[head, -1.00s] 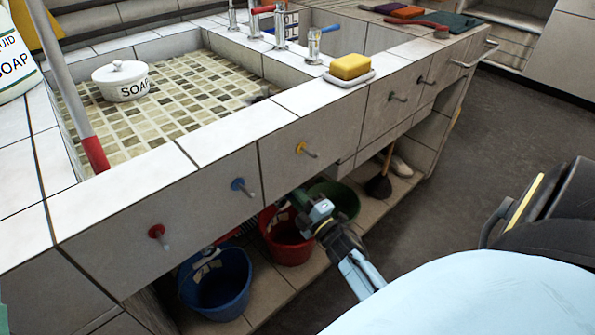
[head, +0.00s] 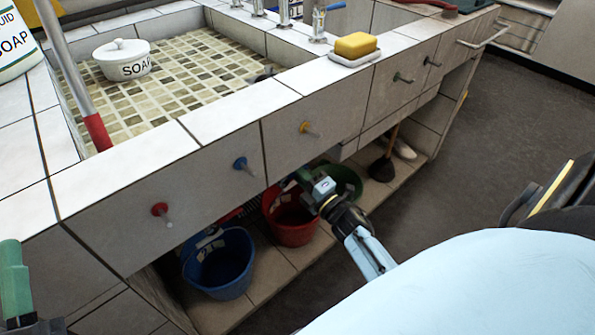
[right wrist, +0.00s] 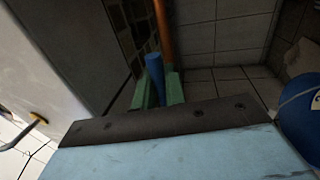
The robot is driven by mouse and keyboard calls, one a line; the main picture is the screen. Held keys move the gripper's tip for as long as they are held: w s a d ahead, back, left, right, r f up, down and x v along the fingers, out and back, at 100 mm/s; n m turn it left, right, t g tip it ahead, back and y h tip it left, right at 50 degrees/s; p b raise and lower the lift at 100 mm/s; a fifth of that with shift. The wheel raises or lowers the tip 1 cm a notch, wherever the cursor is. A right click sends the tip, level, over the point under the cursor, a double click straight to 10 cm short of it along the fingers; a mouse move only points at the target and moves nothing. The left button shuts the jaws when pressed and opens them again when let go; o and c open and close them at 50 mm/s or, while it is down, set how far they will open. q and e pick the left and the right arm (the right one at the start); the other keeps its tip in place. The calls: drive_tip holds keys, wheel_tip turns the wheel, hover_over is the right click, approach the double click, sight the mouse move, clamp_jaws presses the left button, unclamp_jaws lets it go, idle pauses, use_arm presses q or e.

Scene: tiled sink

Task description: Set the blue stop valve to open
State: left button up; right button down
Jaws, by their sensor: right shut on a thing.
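My right gripper (head: 300,180) reaches under the sink's front edge, over the red bucket. In the right wrist view its green fingers (right wrist: 158,92) are shut on a blue handle (right wrist: 154,68), which I take to be the blue stop valve. An orange-brown pipe (right wrist: 164,32) rises just behind the handle. The valve is hidden in the head view. A blue knob with a metal stem (head: 241,163) is on the sink front, apart from the gripper. My left gripper (head: 15,285) shows only partly at the lower left edge; its opening cannot be seen.
Red (head: 160,209) and yellow (head: 305,127) knobs also stick out of the sink front (head: 205,195). Below, a blue bucket (head: 220,265), red bucket (head: 290,222) and green bucket (head: 347,178) stand on a low shelf, with a plunger (head: 382,166). The floor at right is clear.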

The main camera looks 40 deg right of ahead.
drive_tip(key=c, duration=1.5)
unclamp_jaws()
drive_tip(key=shift+c, duration=0.2)
